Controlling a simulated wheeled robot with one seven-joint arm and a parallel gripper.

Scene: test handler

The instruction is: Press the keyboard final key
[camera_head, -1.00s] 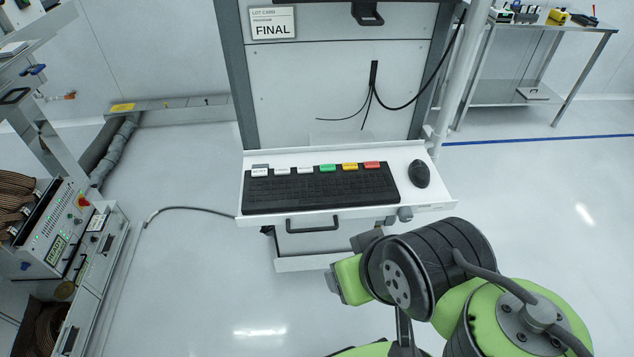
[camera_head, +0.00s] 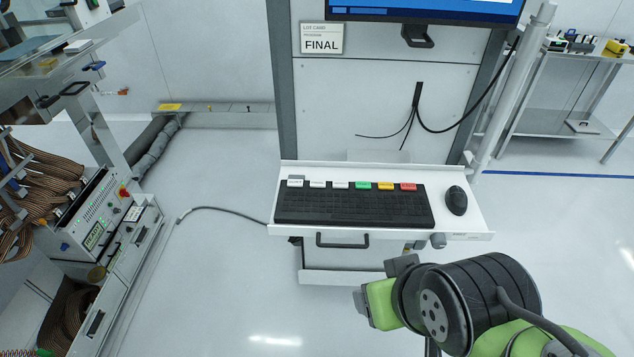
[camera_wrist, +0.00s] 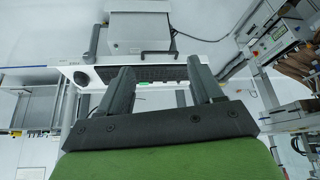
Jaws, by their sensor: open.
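The black keyboard (camera_head: 352,207) lies on a white pull-out tray (camera_head: 283,231). Along its back edge stand raised keycaps: several white or grey ones at the left, then a green key (camera_head: 362,185), a yellow key (camera_head: 386,186) and a red key (camera_head: 408,187). Their lettering is too small to read. A lot card reading FINAL (camera_head: 321,39) is on the panel above. My gripper (camera_wrist: 163,78) shows in the wrist view with its two fingers apart and empty. The keyboard appears beyond and between the fingers there, partly hidden. In the head view my arm is at the lower right, in front of the tray.
A black mouse (camera_head: 456,201) lies right of the keyboard. A monitor (camera_head: 425,10) is above the panel with cables hanging below. A machine with ribbon cables (camera_head: 100,215) stands at the left. A metal table (camera_head: 560,120) is at the back right.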

